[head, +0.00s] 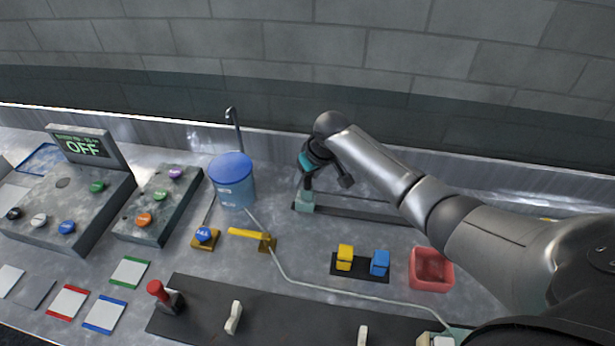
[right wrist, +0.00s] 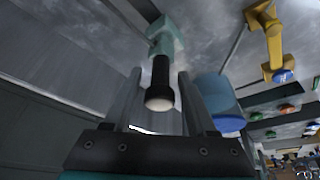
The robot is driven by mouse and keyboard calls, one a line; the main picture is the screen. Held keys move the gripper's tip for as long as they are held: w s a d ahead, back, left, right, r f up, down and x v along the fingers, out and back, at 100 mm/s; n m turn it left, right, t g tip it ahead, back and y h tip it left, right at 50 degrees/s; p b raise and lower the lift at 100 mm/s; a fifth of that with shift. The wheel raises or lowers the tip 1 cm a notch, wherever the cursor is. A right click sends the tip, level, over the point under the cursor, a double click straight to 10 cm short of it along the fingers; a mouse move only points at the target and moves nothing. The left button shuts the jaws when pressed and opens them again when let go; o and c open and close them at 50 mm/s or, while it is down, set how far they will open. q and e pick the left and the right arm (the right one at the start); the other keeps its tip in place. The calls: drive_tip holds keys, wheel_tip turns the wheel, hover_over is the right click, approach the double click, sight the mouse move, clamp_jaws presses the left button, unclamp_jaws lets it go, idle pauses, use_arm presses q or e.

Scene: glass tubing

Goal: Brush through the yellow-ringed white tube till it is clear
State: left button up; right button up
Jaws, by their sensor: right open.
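My right gripper (head: 311,180) reaches from the right to the back of the bench. In the right wrist view its open fingers (right wrist: 160,105) stand on either side of a black handle (right wrist: 160,85) with a pale round end. I cannot tell whether they touch it. The handle rises from a pale teal block (right wrist: 165,35), which also shows in the head view (head: 304,203) at the left end of a dark rail. I cannot make out a yellow-ringed white tube or brush bristles. My left gripper is not in view.
A blue-lidded container (head: 232,180) stands left of the gripper, by a yellow lever (head: 246,233). A thin pale hose (head: 330,292) runs forward right. Yellow (head: 345,257) and blue (head: 379,262) blocks and a red tray (head: 431,270) sit in front. Button panels (head: 150,208) are left.

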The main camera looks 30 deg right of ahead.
clamp_jaws()
idle(0.4)
idle(1.0)
